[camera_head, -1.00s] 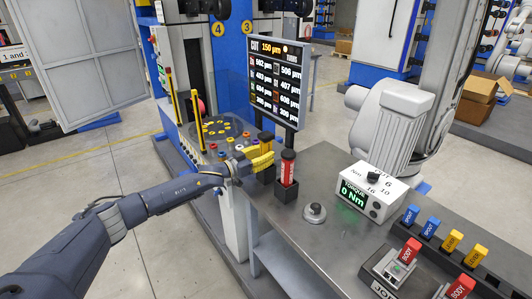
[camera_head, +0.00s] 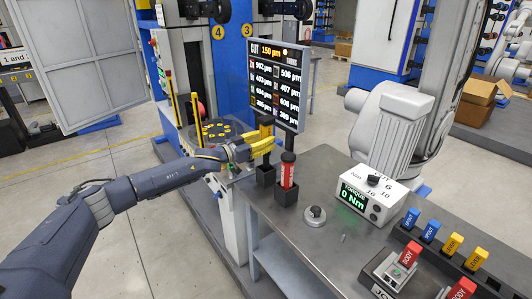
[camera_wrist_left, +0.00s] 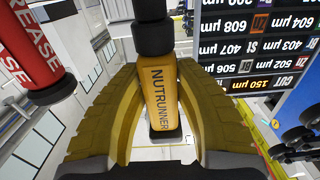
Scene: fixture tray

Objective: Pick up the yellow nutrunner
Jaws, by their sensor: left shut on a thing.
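The yellow nutrunner (camera_head: 265,131) has a black top and stands upright between the yellow fingers of my left gripper (camera_head: 264,146). In the left wrist view the fingers (camera_wrist_left: 160,112) close on both sides of the nutrunner (camera_wrist_left: 160,92), whose label faces the camera. In the head view it is above a black holder (camera_head: 265,176) at the table's far left corner. The fingers hide part of its body. My right gripper is not in view.
A red grease tool (camera_head: 288,172) stands in a black holder just right of the nutrunner; it also shows in the wrist view (camera_wrist_left: 28,50). A display screen (camera_head: 279,82) is close behind. A torque box (camera_head: 370,194) and colored blocks sit further right.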

